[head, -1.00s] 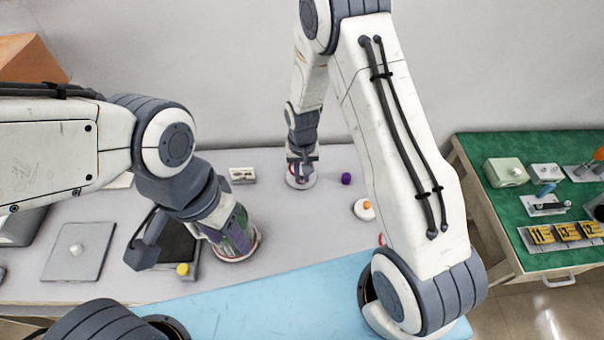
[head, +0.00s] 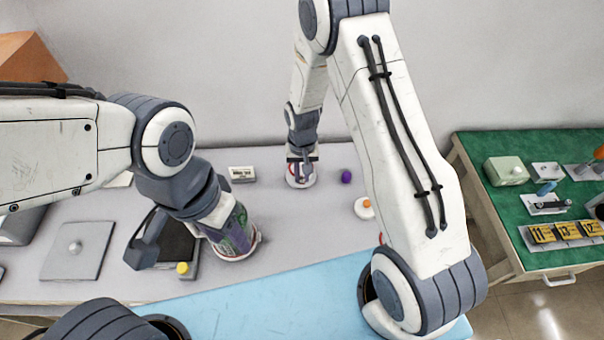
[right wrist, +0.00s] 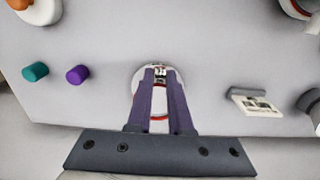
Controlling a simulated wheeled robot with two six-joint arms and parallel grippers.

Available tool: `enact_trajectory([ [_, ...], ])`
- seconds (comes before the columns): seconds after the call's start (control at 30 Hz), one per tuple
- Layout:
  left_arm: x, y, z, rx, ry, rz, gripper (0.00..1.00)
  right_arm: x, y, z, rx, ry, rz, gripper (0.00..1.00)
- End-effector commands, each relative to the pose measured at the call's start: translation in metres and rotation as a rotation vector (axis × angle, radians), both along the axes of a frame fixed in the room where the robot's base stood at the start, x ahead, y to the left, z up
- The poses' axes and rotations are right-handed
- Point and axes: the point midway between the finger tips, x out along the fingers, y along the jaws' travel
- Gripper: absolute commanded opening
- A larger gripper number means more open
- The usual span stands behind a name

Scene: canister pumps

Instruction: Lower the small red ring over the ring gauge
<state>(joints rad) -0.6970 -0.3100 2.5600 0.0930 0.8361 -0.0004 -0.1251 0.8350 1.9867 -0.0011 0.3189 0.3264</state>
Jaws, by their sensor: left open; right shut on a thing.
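My right gripper (head: 301,172) points down over a round white base (head: 300,183) near the back wall. In the right wrist view its two purple fingers (right wrist: 160,73) are close together over the same white base (right wrist: 140,78). A red arc (right wrist: 160,116) shows between the fingers; I cannot tell whether it is the held small red ring or a mark on the base. The ring gauge is mostly hidden by the fingers. My left gripper (head: 234,243) is open, low over a red-rimmed white round base (head: 238,256) at centre left.
A purple cylinder (head: 346,176) and a white disc with an orange knob (head: 364,208) stand right of my right gripper. A teal cylinder (right wrist: 35,71) shows in the wrist view. A label block (head: 241,174) stands left. A green side table (head: 520,205) is far right.

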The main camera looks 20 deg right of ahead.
Motion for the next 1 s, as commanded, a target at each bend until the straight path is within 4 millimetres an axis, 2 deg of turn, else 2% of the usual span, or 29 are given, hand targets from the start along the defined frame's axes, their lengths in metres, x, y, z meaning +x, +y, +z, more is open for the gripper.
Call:
enact_trajectory([
  [1.0, 0.0, 0.0, -0.011, 0.0, 0.0, 0.0, 0.5, 0.0, 0.0, -0.016, 0.0, 0.0, 0.0, 0.0],
])
